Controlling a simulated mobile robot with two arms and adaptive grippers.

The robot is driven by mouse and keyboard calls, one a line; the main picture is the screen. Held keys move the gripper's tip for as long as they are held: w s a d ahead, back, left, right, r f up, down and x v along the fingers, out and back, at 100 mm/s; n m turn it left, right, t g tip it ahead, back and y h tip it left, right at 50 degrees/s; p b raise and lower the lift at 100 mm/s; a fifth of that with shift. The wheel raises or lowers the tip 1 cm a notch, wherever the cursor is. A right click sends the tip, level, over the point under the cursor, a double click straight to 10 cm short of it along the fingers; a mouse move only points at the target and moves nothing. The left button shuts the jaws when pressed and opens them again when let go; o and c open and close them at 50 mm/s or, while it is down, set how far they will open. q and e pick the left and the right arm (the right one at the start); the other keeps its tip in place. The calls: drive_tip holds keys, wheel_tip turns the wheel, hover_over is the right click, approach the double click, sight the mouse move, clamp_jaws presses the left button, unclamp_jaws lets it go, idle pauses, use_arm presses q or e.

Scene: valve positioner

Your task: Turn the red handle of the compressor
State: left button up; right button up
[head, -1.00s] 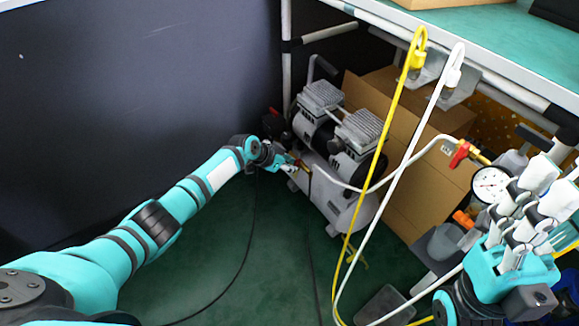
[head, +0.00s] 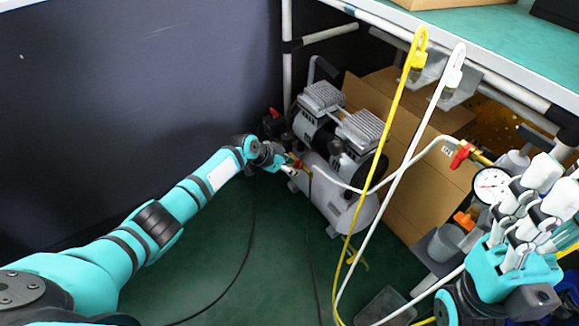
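The compressor (head: 338,188) stands on the green floor under the workbench, with a silver tank and two finned motor heads. Its small red handle (head: 296,162) is at the left end of the tank, beside a brass fitting. My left arm reaches in from the left and my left gripper (head: 286,164) is right at the red handle. The fingers are small and partly hidden, so I cannot tell whether they grip it. My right gripper (head: 530,215) is at the lower right, its pale fingers pointing up, apart from the compressor.
A yellow hose (head: 383,150) and a white hose (head: 402,170) hang down in front of the compressor. A pressure gauge (head: 490,185) and another red valve handle (head: 461,154) are at the right. Cardboard boxes (head: 415,195) stand behind. A dark panel (head: 130,90) closes off the left.

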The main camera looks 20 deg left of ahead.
use_arm(q)
drive_tip(key=v, duration=1.2)
drive_tip(key=shift+d, duration=0.1)
